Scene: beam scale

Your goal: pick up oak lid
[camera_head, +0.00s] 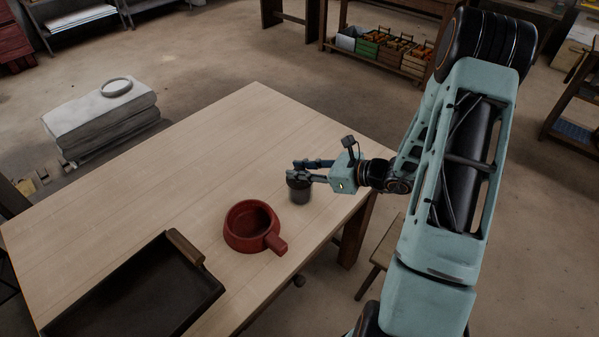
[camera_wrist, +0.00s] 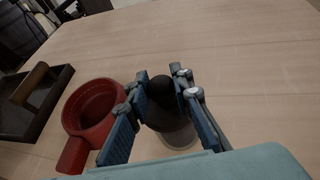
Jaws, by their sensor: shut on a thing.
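The dark knobbed lid (camera_wrist: 161,108), the oak lid by its shape, is between the fingers of my gripper (camera_wrist: 158,76) in the wrist view. The fingers press on it from both sides. Below it shows a paler, see-through round jar (camera_wrist: 179,138). In the head view my gripper (camera_head: 296,169) is low over the table's right part, and the jar (camera_head: 300,195) stands upright under the fingers. The fingers partly hide the lid there. I cannot tell whether the lid touches the jar's rim.
A red round pot with a handle (camera_head: 231,240) stands close to the left of the jar. A dark tray with a wooden handle (camera_head: 140,300) lies at the table's front left. The back of the pale wooden table (camera_head: 240,120) is clear.

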